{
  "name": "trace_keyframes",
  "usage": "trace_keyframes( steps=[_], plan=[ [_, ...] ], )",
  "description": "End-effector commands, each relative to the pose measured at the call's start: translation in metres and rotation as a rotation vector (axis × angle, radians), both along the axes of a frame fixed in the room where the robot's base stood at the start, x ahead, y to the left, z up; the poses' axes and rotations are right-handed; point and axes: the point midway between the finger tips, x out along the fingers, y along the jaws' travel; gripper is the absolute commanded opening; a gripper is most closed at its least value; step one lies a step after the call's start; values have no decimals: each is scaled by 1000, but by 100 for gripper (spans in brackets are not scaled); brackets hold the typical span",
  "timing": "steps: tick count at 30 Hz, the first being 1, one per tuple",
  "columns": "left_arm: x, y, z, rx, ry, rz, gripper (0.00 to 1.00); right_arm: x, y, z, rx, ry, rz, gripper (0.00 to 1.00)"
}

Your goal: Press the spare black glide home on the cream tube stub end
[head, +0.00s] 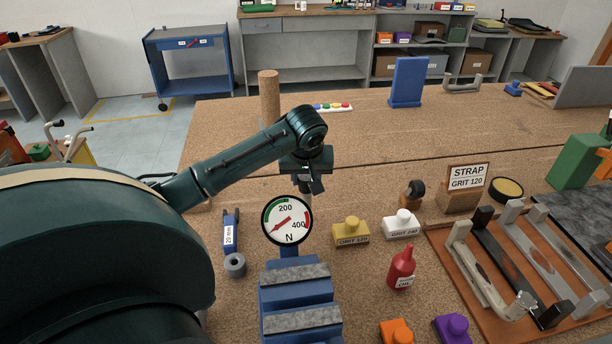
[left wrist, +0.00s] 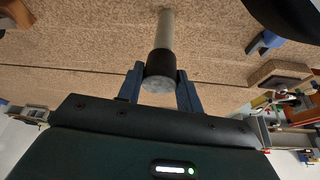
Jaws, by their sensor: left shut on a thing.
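My left gripper (head: 309,187) is above the bench, just behind a dial gauge marked N (head: 287,220). In the left wrist view its blue fingers (left wrist: 160,88) are shut on the sides of a black glide (left wrist: 161,63) with a greyish end face. The pale tube stub (left wrist: 166,30) runs in line with the glide and meets it. I cannot tell how deep the stub sits in it. In the head view the stub (head: 308,203) shows as a short upright piece below the gripper, partly hidden by the gauge. My right gripper is not in view.
The gauge's needle points low left. A blue clamp block (head: 297,295) stands in front of it. A blue 20 mm tool (head: 231,230), grey ring (head: 235,265), yellow block (head: 351,231), white block (head: 402,224) and red bottle (head: 402,268) stand around. A wooden post (head: 269,97) stands behind.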

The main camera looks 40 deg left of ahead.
Motion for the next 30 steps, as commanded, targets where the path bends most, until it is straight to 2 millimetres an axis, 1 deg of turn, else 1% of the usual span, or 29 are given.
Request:
trace_keyframes(
  steps=[10,30],
  plan=[
    [0,0,-2,0,0,0,0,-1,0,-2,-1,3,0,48],
    [0,0,-22,2,0,-1,0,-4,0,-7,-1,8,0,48]
  ],
)
